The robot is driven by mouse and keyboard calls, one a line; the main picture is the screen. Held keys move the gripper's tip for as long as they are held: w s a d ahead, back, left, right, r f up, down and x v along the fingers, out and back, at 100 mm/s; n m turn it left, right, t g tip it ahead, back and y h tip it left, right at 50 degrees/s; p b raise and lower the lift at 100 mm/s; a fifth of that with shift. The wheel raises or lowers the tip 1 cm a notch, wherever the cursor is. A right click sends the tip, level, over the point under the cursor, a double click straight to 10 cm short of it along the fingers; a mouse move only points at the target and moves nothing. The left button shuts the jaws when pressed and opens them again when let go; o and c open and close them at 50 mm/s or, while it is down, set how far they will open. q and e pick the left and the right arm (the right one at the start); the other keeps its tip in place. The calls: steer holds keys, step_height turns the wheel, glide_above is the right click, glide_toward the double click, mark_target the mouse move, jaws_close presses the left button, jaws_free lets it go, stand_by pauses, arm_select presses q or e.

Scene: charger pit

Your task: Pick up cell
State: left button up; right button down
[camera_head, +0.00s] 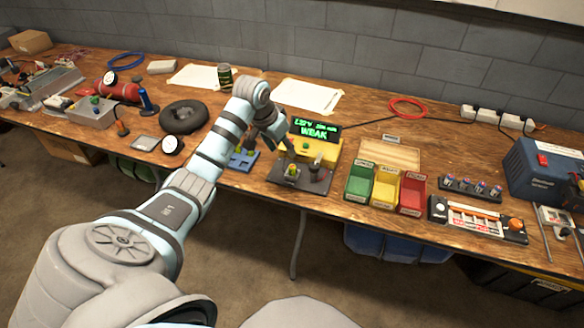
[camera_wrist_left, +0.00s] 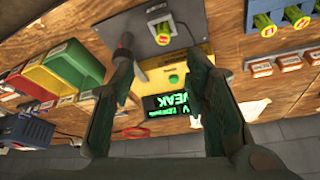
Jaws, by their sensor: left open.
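A yellow-green cell (camera_head: 292,170) stands in the socket of a dark tester plate (camera_head: 308,186), in front of a yellow tester box (camera_head: 325,151) whose green display reads WEAK. In the left wrist view the cell (camera_wrist_left: 162,34) is upright in its socket near the top centre. My left gripper (camera_head: 271,146) hangs above and beside the tester. In the left wrist view my left gripper (camera_wrist_left: 160,70) is open and empty; its two fingers are apart, with the cell beyond the gap between them. Other yellow-green cells (camera_wrist_left: 264,24) sit in a blue rack (camera_wrist_left: 282,8). My right gripper is not in view.
Green (camera_head: 359,183), yellow (camera_head: 385,186) and red (camera_head: 411,194) bins stand right of the tester. A dark lever (camera_wrist_left: 124,47) rises beside the cell. A black tyre-like ring (camera_head: 185,117) lies left. A blue box (camera_head: 545,170) stands far right.

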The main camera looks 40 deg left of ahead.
mark_target(292, 167)
arm_select(q)
steer(key=b+x, duration=0.1)
steer(key=x, duration=0.3)
steer(key=b+x, duration=0.1)
steer(key=x, duration=0.3)
steer(key=b+x, duration=0.1)
steer(key=x, duration=0.3)
steer(key=shift+s+a+b, duration=0.25)
steer(key=shift+b, duration=0.15)
steer(key=shift+w+f, duration=0.1)
steer(key=shift+f, duration=0.05)
steer(key=shift+c, duration=0.3)
jaws_close()
